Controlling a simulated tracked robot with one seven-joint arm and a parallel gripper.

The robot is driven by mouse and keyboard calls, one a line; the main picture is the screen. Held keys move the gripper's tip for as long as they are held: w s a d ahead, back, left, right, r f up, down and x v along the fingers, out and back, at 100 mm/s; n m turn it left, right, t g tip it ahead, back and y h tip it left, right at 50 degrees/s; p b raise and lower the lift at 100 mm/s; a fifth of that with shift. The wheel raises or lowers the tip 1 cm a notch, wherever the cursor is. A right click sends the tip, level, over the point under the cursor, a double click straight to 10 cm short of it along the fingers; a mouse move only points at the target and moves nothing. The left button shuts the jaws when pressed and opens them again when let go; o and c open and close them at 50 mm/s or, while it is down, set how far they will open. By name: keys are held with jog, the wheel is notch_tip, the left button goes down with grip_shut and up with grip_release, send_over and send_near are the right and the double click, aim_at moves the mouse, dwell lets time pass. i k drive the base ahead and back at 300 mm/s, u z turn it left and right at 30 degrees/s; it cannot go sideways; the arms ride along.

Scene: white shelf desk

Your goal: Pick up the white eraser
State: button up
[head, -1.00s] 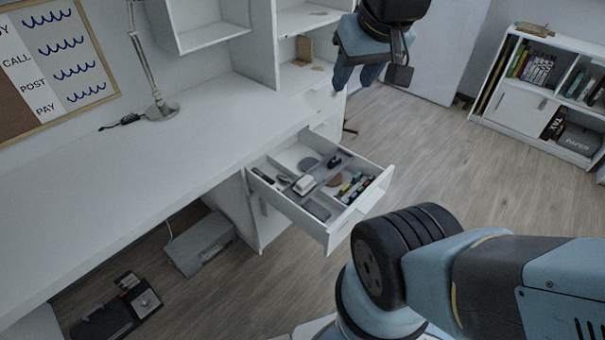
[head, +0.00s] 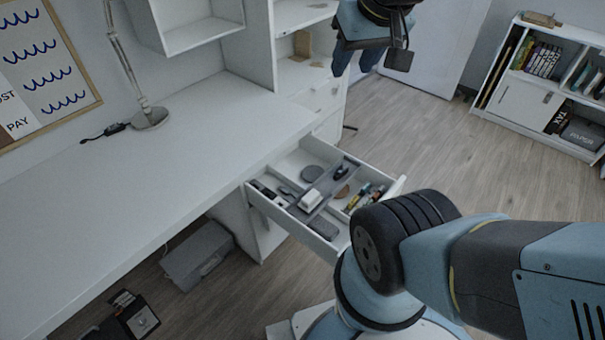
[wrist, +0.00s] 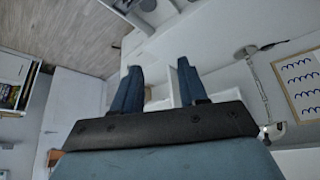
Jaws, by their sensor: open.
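A small white block, which looks like the white eraser (head: 311,199), lies in the open desk drawer (head: 288,224), on or by the grey divider (head: 325,188). My gripper (head: 356,66) is well above and beyond the drawer in the head view, with its two blue fingers apart and nothing between them. In the wrist view my gripper (wrist: 159,70) also shows open and empty. I cannot make out the eraser in the wrist view.
The drawer also holds pens (head: 362,197) and several dark items. A lamp (head: 150,117) stands on the white desk (head: 130,190), whose top is mostly clear. A grey box (head: 197,255) is under the desk. A low bookcase (head: 525,100) stands at right, with open floor between.

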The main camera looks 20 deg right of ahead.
aim_at(312, 199)
jog(key=z, duration=0.15)
jog(key=i, duration=0.1)
jog(key=u, duration=0.1)
jog(key=k, duration=1.55)
jog(key=u, duration=0.45)
jog(key=i, duration=1)
